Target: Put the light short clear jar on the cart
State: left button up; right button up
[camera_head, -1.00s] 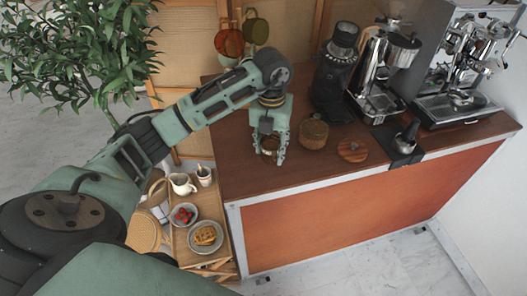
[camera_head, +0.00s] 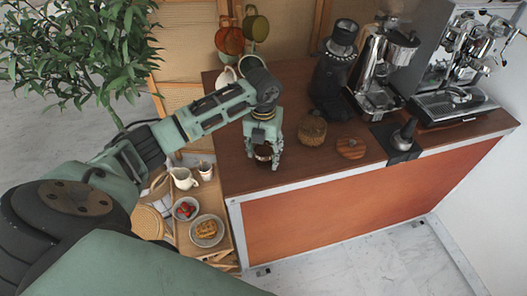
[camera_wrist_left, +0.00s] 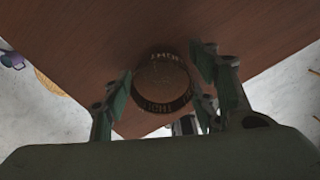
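The short clear jar (camera_wrist_left: 163,84) shows in the left wrist view as a round see-through shape with a dark lettered band, over the brown counter. In the head view the jar (camera_head: 263,153) looks dark and is partly hidden by the fingers. Any gap below the jar is unclear. The wooden cart (camera_head: 218,203) stands left of the counter, below the gripper. My right gripper is not in view.
The cart bears a berry bowl (camera_head: 186,209), a waffle bowl (camera_head: 206,230), a white pitcher (camera_head: 184,179) and a cup (camera_head: 206,172). On the counter (camera_head: 300,171) are a woven jar (camera_head: 312,129), a wooden disc (camera_head: 350,147), a grinder (camera_head: 334,70) and espresso machines.

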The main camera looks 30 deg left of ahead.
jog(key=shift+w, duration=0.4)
pick_arm(q)
jog(key=shift+r, duration=0.25)
jog(key=shift+r+b, duration=1.85)
jog(key=shift+r, duration=3.9)
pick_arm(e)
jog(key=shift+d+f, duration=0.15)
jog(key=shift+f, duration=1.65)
